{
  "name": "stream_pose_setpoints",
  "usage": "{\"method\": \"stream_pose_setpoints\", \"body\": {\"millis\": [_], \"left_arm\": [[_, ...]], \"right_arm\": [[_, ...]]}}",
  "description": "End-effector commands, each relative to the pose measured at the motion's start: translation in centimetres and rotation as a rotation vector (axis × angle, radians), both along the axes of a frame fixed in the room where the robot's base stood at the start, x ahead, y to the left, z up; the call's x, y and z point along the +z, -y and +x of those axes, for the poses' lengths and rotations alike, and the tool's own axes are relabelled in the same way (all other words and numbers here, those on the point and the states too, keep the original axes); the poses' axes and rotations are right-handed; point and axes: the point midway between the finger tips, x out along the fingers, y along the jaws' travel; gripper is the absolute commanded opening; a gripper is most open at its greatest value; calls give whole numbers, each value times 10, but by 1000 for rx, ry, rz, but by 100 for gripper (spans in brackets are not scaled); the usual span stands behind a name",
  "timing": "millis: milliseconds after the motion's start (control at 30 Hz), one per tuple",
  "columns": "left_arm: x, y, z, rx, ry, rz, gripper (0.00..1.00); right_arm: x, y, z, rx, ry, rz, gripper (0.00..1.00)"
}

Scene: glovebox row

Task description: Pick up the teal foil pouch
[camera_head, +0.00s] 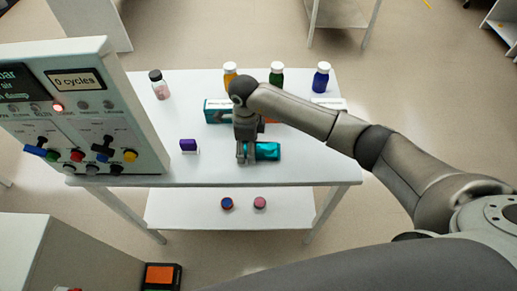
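The teal foil pouch (268,151) lies near the front edge of the white table, in the middle of the head view. It looks shiny. My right gripper (246,157) points down at the pouch's left end, and its fingers cover that end. Whether the fingers are closed on the pouch or only beside it, I cannot tell. My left gripper is not in view.
A teal box (217,111) stands just behind my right gripper. Yellow (230,74), green (276,76) and blue (321,78) bottles line the back. A purple item (188,145) stands left of the pouch. A control panel (90,105) rises at left. The table's front right (320,165) is clear.

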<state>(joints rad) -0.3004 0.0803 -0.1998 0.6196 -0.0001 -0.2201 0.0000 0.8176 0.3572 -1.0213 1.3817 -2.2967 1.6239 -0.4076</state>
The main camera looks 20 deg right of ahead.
Motion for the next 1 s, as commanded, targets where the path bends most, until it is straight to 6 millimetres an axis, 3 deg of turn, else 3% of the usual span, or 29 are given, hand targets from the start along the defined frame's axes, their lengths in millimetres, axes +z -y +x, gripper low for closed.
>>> {"method": "stream_pose_setpoints", "body": {"millis": [33,300,667,867,1000], "left_arm": [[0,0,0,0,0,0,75],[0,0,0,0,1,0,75],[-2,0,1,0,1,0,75],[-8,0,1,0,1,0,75],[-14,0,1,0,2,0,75]], "right_arm": [[0,0,0,0,0,0,58],[1,0,0,0,0,0,27],[8,0,1,0,1,1,27],[33,1,0,1,4,0,27],[51,2,-17,3,5,-1,27]]}}
